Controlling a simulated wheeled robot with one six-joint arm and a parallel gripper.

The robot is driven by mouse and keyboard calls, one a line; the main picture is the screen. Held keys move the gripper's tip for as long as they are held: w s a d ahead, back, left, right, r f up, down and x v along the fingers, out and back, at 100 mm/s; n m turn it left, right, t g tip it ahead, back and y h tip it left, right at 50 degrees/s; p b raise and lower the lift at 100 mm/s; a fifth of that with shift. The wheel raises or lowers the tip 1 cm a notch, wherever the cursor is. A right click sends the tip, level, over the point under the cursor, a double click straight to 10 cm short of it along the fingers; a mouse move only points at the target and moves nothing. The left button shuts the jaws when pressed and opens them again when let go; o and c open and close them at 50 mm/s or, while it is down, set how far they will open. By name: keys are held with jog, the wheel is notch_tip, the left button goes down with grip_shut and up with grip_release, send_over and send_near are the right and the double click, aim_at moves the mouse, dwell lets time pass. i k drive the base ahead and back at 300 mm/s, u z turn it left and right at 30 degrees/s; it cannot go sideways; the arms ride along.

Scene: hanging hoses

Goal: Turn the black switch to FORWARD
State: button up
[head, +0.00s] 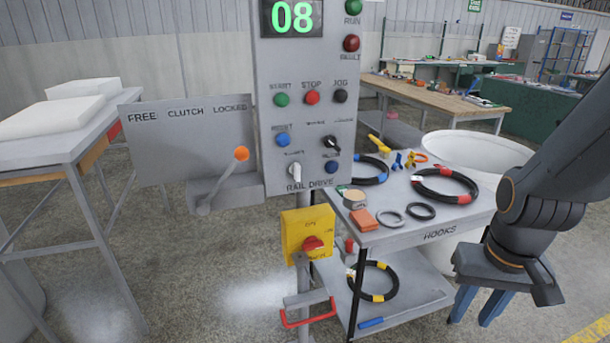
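The black switch (331,142) is a small rotary knob on the grey control panel (265,75), below the black JOG button (340,96) and right of the blue RESET button (283,140). The small labels around it are too blurred to read, and its exact pointing direction is hard to tell. My gripper (479,307) is at the lower right, far from the panel. Its blue fingers point down, with a gap between them, and hold nothing visible. Nothing hides the switch.
A white-handled selector (295,173) sits below the switch. An orange-knobbed clutch lever (241,154) stands left of the panel, and a yellow box with a red knob (307,236) below. A hose cart (395,236) stands between my gripper and the panel.

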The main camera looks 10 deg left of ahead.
aim_at(330, 141)
jog(key=k, duration=0.6)
jog(key=z, duration=0.1)
jog(key=i, duration=1.1)
jog(key=u, duration=0.8)
